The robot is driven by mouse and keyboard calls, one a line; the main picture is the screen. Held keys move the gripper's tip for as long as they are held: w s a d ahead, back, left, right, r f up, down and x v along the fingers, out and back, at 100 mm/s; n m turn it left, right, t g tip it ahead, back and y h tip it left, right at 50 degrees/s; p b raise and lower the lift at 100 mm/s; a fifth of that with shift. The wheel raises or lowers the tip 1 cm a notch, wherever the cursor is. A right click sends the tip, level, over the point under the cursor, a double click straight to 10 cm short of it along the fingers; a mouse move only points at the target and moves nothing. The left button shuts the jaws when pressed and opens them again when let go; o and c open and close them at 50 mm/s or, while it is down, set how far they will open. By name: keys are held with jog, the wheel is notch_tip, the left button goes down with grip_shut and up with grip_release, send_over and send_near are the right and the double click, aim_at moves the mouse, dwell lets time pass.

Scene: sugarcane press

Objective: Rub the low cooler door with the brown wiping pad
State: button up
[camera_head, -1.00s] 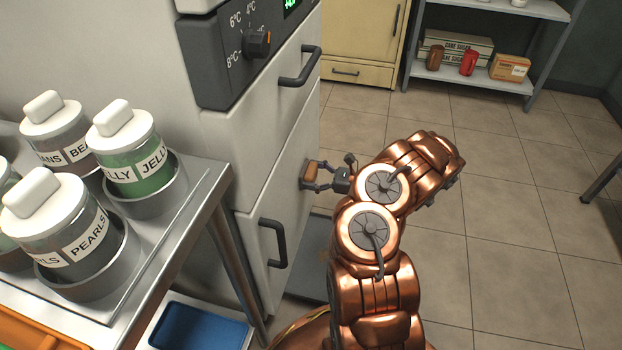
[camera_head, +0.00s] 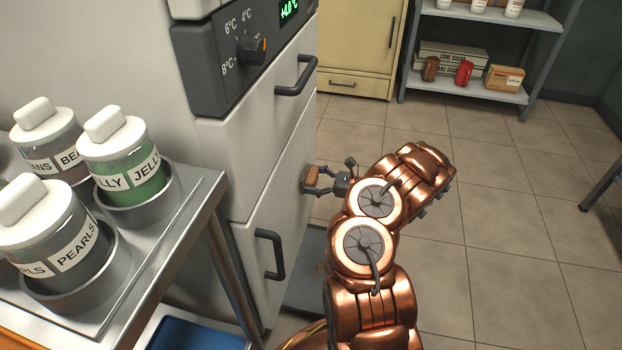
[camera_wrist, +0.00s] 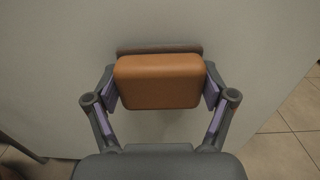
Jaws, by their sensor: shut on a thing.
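The brown wiping pad (camera_head: 311,177) is in the jaws of my gripper (camera_head: 325,180), which is shut on it. In the wrist view the pad's orange-brown back (camera_wrist: 160,82) sits between the two fingers, with a darker strip (camera_wrist: 160,48) at its far side, against or very close to the pale cooler surface (camera_wrist: 60,80). In the head view the pad is at the right part of the cooler front, above and right of the low door's dark handle (camera_head: 270,254). The low cooler door (camera_head: 285,205) looks shut.
An upper handle (camera_head: 297,76) and a control panel (camera_head: 245,50) jut out above. A steel counter (camera_head: 190,225) with labelled jars (camera_head: 128,165) stands at the left.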

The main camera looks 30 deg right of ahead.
jog(key=shift+p+v, duration=0.45)
jog(key=shift+v, duration=2.25)
jog(key=shift+d, duration=0.1)
jog(key=shift+v, duration=1.4)
